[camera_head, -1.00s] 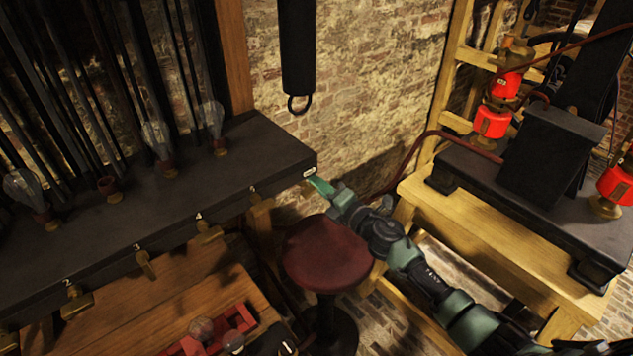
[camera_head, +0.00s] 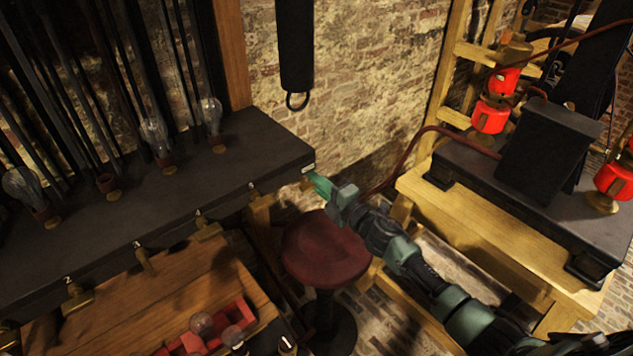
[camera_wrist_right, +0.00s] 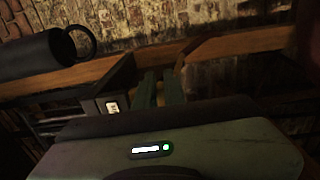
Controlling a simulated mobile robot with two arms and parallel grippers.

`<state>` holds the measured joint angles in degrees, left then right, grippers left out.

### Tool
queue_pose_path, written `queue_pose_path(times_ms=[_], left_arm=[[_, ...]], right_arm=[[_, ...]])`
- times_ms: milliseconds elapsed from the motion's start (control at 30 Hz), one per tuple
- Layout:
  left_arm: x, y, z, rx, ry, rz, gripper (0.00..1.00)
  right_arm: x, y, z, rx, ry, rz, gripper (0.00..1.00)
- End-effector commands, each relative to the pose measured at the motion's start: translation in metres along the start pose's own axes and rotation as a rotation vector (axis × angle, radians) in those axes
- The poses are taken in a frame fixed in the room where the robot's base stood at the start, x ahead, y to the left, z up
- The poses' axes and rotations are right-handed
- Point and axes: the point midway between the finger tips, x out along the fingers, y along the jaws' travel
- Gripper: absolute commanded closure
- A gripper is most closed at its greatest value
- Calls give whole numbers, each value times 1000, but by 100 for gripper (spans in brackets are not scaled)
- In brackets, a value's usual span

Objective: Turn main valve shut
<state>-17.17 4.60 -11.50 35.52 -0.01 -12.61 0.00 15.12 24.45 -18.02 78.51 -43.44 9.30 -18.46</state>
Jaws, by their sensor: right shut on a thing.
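My right gripper (camera_head: 317,184) reaches in from the lower right to the near right corner of the dark bench (camera_head: 235,165). It is shut on the main valve, just below a small white label (camera_head: 308,169); the gripper and shadow hide most of the valve. In the right wrist view, the green fingers (camera_wrist_right: 160,88) are close together beside a small label plate (camera_wrist_right: 112,107). Brass valves, such as the one marked 2 (camera_head: 77,298), line the bench's front edge. My left gripper is not in view.
A red-topped stool (camera_head: 325,250) stands below my right arm. A wooden table (camera_head: 180,285) with a red tray (camera_head: 240,312) is at the lower left. A wooden stand (camera_head: 470,215) bears dark equipment at right. A black cylinder (camera_head: 295,45) hangs above.

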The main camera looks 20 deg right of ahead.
Motion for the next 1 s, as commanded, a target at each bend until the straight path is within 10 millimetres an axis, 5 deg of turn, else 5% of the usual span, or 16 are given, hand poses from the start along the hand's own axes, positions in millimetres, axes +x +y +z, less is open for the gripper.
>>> queue_pose_path(times_ms=[167, 200, 267, 633, 1000], left_arm=[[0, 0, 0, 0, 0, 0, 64], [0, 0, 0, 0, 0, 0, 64], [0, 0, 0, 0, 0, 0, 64], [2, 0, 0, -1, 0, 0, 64], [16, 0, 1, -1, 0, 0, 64]], right_arm=[[0, -1, 0, 3, -1, -1, 100], [0, -1, 0, 3, -1, -1, 79], [0, -1, 0, 2, -1, -1, 68], [-6, -2, 1, -1, -1, -2, 68], [-64, -4, 0, 1, 0, -3, 68]])
